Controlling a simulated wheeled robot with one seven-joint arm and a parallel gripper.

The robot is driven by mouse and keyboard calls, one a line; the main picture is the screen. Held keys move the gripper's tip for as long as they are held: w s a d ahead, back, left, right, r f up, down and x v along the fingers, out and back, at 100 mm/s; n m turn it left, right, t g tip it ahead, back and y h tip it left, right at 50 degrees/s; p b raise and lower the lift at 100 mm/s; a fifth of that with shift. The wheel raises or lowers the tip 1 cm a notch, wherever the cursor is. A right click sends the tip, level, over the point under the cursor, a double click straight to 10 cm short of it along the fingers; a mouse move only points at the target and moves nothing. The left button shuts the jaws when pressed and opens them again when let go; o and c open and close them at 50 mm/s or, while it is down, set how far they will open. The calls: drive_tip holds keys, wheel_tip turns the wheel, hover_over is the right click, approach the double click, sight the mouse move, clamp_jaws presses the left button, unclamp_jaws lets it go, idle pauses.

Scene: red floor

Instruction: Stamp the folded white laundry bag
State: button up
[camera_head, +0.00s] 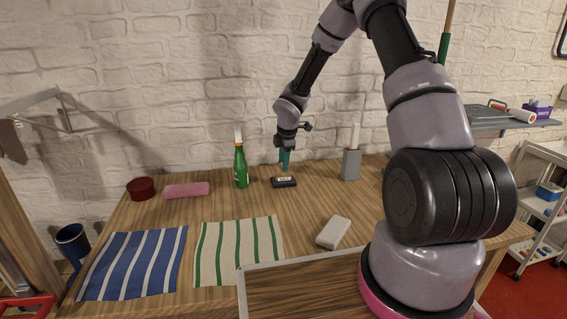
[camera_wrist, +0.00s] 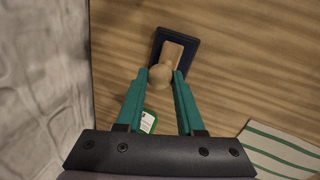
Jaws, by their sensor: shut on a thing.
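The stamp (camera_wrist: 170,52), with a pale wooden body and round knob, stands on a dark ink pad (camera_wrist: 190,52) in the wrist view. In the head view the dark pad (camera_head: 284,184) lies on the wooden table near the wall. My gripper (camera_head: 285,167) is above it, pointing down; its teal fingers (camera_wrist: 161,78) are shut on the stamp's knob. The stamp looks to be resting on the pad. A small white rounded block (camera_head: 333,232) lies right of the striped cloths; it may be the folded laundry bag, but I cannot tell surely.
A green spray bottle (camera_head: 241,168) stands left of the pad, also in the wrist view (camera_wrist: 148,122). A grey holder (camera_head: 351,165) stands right.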

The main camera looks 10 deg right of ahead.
drive_tip(key=shift+s, duration=0.1)
drive_tip(key=shift+r, duration=3.45)
